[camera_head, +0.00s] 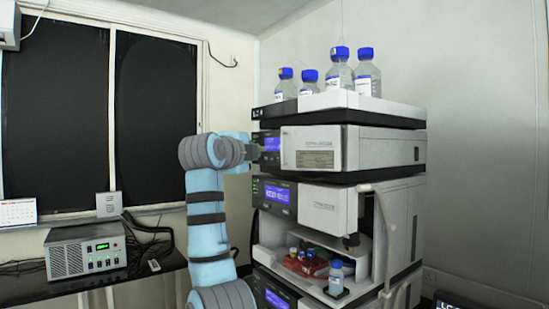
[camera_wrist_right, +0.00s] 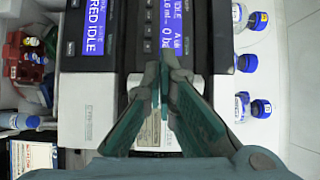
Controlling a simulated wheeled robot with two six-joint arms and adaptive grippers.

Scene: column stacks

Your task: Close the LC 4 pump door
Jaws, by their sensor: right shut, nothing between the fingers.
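The LC 4 pump is the upper module of the stack, with a blue screen (camera_head: 271,144) and a white front door (camera_head: 313,147) to its right. The door looks flush or nearly flush with the front; I cannot tell whether a gap is left. My right gripper (camera_head: 254,151) is at the left side of the pump front, beside the screen. In the right wrist view, my right gripper (camera_wrist_right: 161,78) is shut and empty in front of the pump, just below its screen (camera_wrist_right: 172,22) in the picture. Its fingers hide part of the door; contact is unclear. My left gripper is out of view.
Blue-capped bottles (camera_head: 340,75) stand in the white tray (camera_head: 345,99) on top. Below the pump is another module with a screen (camera_head: 277,195), then an open compartment with a red vial rack (camera_head: 305,264). A grey box (camera_head: 86,250) stands on the black bench at left.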

